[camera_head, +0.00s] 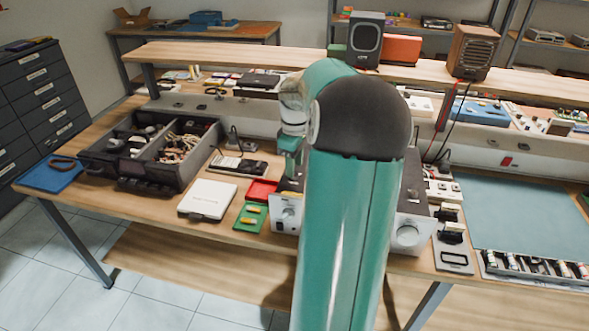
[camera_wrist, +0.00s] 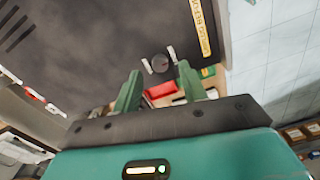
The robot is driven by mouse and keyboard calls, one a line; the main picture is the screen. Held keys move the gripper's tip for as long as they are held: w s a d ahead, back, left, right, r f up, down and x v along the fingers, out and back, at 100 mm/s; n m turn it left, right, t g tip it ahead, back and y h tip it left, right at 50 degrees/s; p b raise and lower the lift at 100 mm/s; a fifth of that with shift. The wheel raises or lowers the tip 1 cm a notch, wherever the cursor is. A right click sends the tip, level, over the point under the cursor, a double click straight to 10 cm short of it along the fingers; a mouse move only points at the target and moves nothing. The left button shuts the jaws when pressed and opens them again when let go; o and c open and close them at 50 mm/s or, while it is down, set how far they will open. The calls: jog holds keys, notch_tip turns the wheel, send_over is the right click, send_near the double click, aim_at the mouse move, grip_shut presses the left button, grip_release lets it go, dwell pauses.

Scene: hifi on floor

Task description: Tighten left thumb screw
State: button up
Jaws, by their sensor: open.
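The hi-fi (camera_head: 286,213) stands on the workbench behind my arm in the head view. Its silver front and round knobs show on either side of the arm, and the middle is hidden. In the wrist view a dark panel of the hi-fi (camera_wrist: 100,50) fills the upper left, with vent slots and a yellow label. A small round dark thumb screw (camera_wrist: 160,63) sits near its lower edge, with a short pale strip on each side. My gripper (camera_wrist: 160,69) is open, its two green fingers apart and pointing toward the screw. I cannot tell whether they touch it.
Left of the hi-fi lie a red tray (camera_head: 262,191), a green board (camera_head: 249,218), a white box (camera_head: 207,200) and a dark divided bin (camera_head: 125,163). To the right are a blue-grey mat (camera_head: 530,215) and a parts rack (camera_head: 535,270). A raised shelf runs behind.

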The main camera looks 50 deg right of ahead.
jog(key=shift+f, duration=1.2)
jog(key=shift+c, duration=0.2)
grip_shut()
